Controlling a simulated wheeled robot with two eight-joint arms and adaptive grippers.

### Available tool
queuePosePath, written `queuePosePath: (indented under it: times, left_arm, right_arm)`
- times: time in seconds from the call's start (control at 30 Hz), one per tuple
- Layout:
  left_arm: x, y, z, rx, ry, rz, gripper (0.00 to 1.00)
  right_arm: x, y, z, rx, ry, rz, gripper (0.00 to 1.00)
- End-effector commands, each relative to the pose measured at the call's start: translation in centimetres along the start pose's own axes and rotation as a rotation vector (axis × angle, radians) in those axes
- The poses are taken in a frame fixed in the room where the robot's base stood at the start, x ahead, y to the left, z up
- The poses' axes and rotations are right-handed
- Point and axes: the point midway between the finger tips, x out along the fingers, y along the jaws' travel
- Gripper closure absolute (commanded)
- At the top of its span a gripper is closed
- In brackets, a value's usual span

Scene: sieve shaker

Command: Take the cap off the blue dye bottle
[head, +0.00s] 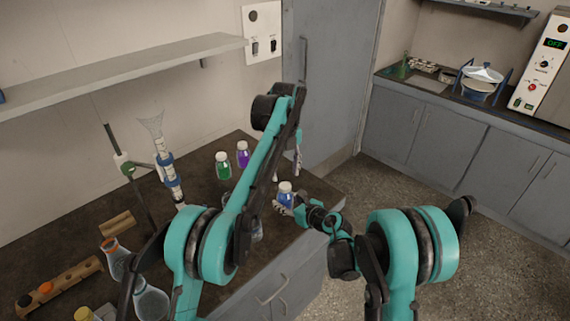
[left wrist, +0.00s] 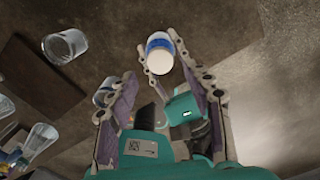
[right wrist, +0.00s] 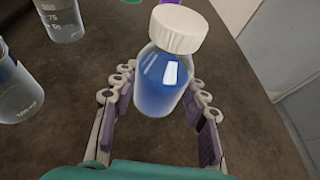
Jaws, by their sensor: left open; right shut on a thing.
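The blue dye bottle (head: 286,197) stands upright near the right end of the dark bench, with its white cap (head: 285,186) on. In the right wrist view the bottle (right wrist: 158,85) is between the fingers of my right gripper (right wrist: 160,82), which is shut on its body below the cap (right wrist: 178,29). My left gripper (head: 287,164) is open and empty, above the bottle. In the left wrist view the white cap (left wrist: 160,61) shows near the open fingertips, apart from the pads. The left arm hides part of the bench in the head view.
Green (head: 223,167) and purple (head: 243,155) capped bottles stand behind the blue one. A beaker (right wrist: 61,18) and another glass vessel (right wrist: 20,90) stand to the left in the right wrist view. A burette stand (head: 125,165) and flasks are farther left. The bench edge is close by.

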Motion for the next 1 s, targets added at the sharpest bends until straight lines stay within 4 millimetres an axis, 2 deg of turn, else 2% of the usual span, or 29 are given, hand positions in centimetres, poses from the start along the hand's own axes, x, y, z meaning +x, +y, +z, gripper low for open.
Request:
queuePosePath:
  times: [0.1,0.3,0.67,0.7,0.8,0.9,1.0]
  left_arm:
    - [2.1,0.0,0.0,-0.001,0.000,0.000,0.49]
    - [4.5,0.0,0.0,-0.002,0.000,0.000,0.49]
    - [5.2,0.0,0.0,-0.003,0.000,0.000,0.49]
    - [5.2,0.0,0.0,-0.003,0.000,0.000,0.52]
    - [5.2,0.0,0.0,-0.003,0.000,0.000,0.78]
    - [5.2,0.0,0.0,-0.003,0.000,0.000,1.00]
    - [5.2,0.0,0.0,-0.003,0.000,0.000,1.00]
  right_arm:
    - [0.0,0.0,0.0,0.000,0.000,0.000,1.00]
    - [0.0,0.0,0.0,0.000,0.000,0.000,1.00]
    - [0.0,0.0,0.0,0.000,0.000,0.000,1.00]
    - [0.0,0.0,0.0,0.000,0.000,0.000,1.00]
    - [0.0,0.0,0.0,0.000,0.000,0.000,1.00]
    - [0.0,0.0,0.0,0.000,0.000,0.000,1.00]
    - [0.0,0.0,0.0,0.000,0.000,0.000,1.00]
